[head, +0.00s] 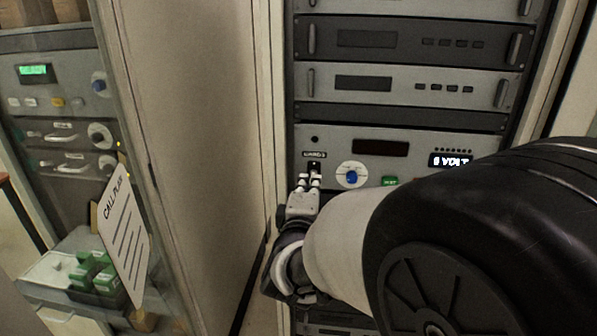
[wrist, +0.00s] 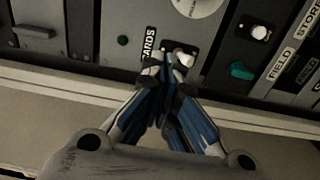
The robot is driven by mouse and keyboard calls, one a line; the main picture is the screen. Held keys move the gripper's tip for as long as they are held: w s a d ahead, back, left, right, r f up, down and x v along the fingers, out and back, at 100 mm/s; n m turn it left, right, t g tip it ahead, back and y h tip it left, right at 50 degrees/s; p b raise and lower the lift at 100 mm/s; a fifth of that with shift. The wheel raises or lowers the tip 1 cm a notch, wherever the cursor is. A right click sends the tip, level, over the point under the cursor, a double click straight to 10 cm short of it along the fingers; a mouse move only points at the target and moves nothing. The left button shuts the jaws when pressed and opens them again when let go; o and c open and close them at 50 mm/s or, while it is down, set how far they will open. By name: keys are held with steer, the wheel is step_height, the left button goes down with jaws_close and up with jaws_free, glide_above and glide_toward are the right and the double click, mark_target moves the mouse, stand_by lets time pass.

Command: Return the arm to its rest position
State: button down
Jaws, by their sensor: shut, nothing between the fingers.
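My gripper (head: 309,182) is shut and empty, its fingertips together at the lower left of the rack panel. In the wrist view the gripper (wrist: 167,62) has its tips right at a small switch (wrist: 184,57) beside a label ending in "ARDS". I cannot tell whether the tips touch the switch. My arm reaches in from the lower right of the head view and hides the lower right part of the panel.
The equipment rack (head: 405,85) has a panel with a blue-centred dial (head: 351,176), a green button (head: 389,181) and a "VOLT" display (head: 451,160). A tall cabinet side (head: 200,130) stands to the left. A "CALL PLAN" card (head: 122,240) and green boxes (head: 92,272) are further left.

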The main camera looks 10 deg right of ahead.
steer(key=shift+s, duration=0.2)
steer(key=s+a+f+m+g+y, duration=0.1)
steer(key=s+a+m+g+y, duration=0.1)
steer(key=s+m+g+y, duration=0.3)
steer(key=s+a+f+m+y, duration=0.1)
steer(key=s+a+f+y, duration=0.1)
steer(key=s, duration=0.5)
steer(key=s+d+f+m+g, duration=0.1)
steer(key=s+m+g, duration=0.1)
steer(key=s, duration=0.5)
steer(key=s+d+f+m+g+h, duration=0.1)
steer(key=s+d+f+m+g, duration=0.1)
steer(key=s, duration=0.5)
steer(key=s+d+f+m+g, duration=0.2)
steer(key=s+m+g, duration=0.1)
steer(key=s, duration=0.4)
steer(key=shift+f+m+g, duration=0.25)
steer(key=shift+m+g, duration=0.05)
steer(key=shift+m, duration=0.4)
steer(key=c, duration=2.3)
jaws_free()
